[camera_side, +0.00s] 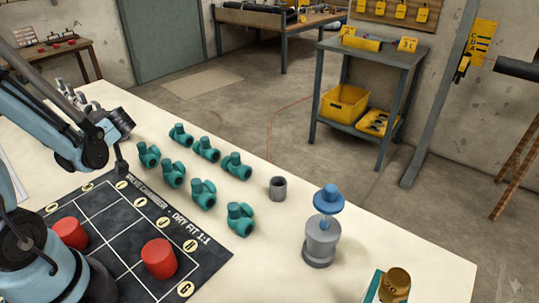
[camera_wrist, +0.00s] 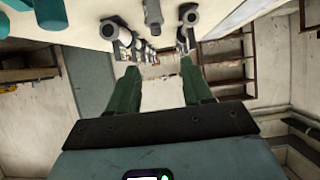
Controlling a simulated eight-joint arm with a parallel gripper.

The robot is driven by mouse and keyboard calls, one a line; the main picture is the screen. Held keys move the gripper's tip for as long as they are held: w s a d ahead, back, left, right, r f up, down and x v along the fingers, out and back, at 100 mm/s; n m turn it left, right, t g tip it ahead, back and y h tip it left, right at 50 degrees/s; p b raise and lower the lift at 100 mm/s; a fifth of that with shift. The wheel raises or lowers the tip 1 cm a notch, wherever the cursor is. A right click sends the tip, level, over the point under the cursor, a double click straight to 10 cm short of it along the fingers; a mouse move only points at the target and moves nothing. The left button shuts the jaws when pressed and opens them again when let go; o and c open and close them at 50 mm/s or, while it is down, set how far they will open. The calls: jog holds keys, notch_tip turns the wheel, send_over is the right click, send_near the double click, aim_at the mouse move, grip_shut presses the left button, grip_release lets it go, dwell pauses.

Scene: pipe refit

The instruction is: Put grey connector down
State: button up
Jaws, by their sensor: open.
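My gripper (camera_wrist: 158,78) is open in the wrist view, its two green fingers apart with nothing held between them. Beyond the fingertips, grey fittings stand on the pale table, one at the left (camera_wrist: 115,33) and one at the right (camera_wrist: 187,22), with a grey piece (camera_wrist: 152,14) between them. In the side view, a short hollow grey connector (camera_side: 278,189) stands upright on the table, apart from my arm. A cluster of grey fittings (camera_side: 82,103) lies at the far left, partly behind my arm.
Several teal fittings (camera_side: 205,149) stand in rows on the table (camera_side: 300,222). Red caps (camera_side: 158,258) sit on the black marked mat (camera_side: 122,277). A grey-and-blue valve-like part (camera_side: 321,240) stands at the right, with a brass-topped part (camera_side: 394,285) near the front edge.

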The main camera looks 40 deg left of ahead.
jog(key=shift+w+f+x, duration=0.1)
jog(key=shift+x, duration=1.95)
jog(key=shift+w+f+x, duration=0.1)
jog(key=shift+w+x, duration=0.05)
jog(key=shift+x, duration=1.85)
jog(key=shift+w+f+x, duration=0.1)
jog(key=shift+x, duration=1.95)
jog(key=shift+d, duration=0.2)
grip_shut()
